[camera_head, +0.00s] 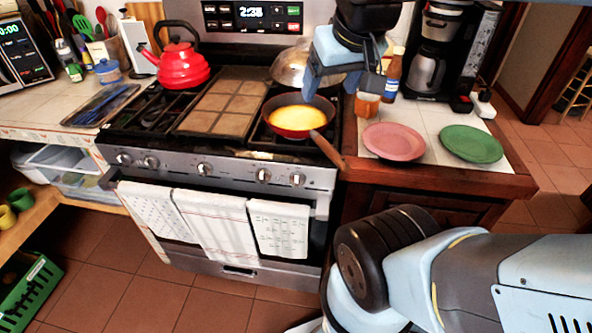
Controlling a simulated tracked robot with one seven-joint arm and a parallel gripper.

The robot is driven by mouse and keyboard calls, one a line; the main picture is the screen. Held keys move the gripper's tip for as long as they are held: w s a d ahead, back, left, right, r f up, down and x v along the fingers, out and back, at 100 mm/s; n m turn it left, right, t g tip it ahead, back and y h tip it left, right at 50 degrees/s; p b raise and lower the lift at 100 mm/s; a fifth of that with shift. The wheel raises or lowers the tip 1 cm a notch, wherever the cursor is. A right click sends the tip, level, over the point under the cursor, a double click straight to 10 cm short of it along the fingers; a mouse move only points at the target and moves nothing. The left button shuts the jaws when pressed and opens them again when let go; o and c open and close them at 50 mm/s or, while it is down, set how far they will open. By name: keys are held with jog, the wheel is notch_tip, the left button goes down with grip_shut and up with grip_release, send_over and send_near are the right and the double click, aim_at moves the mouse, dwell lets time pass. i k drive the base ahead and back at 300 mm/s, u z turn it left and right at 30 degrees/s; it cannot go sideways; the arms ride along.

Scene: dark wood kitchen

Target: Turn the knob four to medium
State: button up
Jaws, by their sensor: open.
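Several silver knobs line the front panel of the stove (225,182). From the left they start with a knob (124,158) and its neighbour (151,162), then a middle knob (204,168). At the right are a knob (264,175), fourth from the left, and an end knob (298,178). No numbers or settings are readable, so I cannot tell how they are turned. My gripper (342,88) is open and appears empty, above the stove's back right side. It is well above and behind the knobs, touching none.
A red pan (284,130) with yellow food sits on the right burner, its handle (328,150) sticking out over the front edge. A red kettle (183,66) stands back left. Towels (218,226) hang below the knobs. Pink (394,141) and green (470,144) plates lie on the right counter.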

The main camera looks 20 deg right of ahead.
aim_at(297, 179)
jog(key=z, duration=0.1)
jog(key=k, duration=1.35)
jog(key=z, duration=0.8)
jog(key=i, duration=0.5)
jog(key=u, duration=0.05)
